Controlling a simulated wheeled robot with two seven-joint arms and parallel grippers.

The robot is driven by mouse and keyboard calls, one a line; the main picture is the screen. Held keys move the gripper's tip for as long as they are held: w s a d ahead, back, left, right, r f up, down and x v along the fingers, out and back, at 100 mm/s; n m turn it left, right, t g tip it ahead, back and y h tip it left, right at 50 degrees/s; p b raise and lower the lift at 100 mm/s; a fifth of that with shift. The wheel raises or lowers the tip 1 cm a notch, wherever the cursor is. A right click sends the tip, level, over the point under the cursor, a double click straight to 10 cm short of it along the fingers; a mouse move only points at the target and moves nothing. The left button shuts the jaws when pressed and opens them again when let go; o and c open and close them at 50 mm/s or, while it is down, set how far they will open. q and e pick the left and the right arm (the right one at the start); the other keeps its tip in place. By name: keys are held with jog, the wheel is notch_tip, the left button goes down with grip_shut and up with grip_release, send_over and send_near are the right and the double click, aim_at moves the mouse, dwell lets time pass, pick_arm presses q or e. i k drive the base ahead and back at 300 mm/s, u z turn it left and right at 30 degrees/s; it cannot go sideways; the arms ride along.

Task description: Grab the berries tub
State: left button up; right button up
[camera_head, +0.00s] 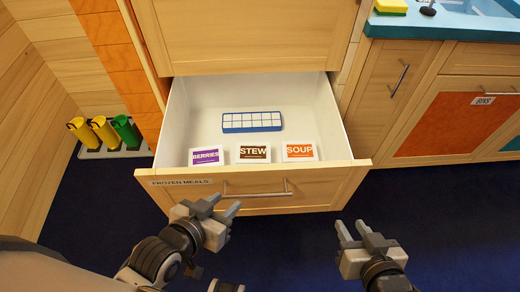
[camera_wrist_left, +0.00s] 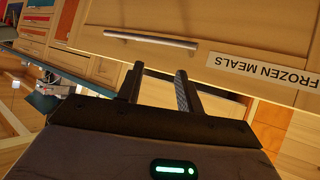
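The berries tub (camera_head: 206,156) is a white tub with a purple BERRIES label. It stands at the front left inside the open drawer (camera_head: 180,112) marked FROZEN MEALS. My left gripper (camera_head: 222,206) is open and empty, outside the drawer, below and in front of its front panel near the berries tub's side. In the left wrist view the left gripper's fingers (camera_wrist_left: 161,85) are apart, with the drawer front (camera_wrist_left: 215,35) beyond them; the tub is not visible there. My right gripper (camera_head: 352,231) is open and empty, to the right of the drawer front.
A stew tub (camera_head: 254,153) and a soup tub (camera_head: 300,151) stand in the same row. A blue and white ice tray (camera_head: 252,121) lies behind them. The drawer handle (camera_head: 257,190) sticks out in front. Colored boots (camera_head: 103,132) stand at left; a sink counter (camera_head: 440,25) is at right.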

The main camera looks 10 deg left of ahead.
aim_at(213, 155)
jog(key=u, duration=0.95)
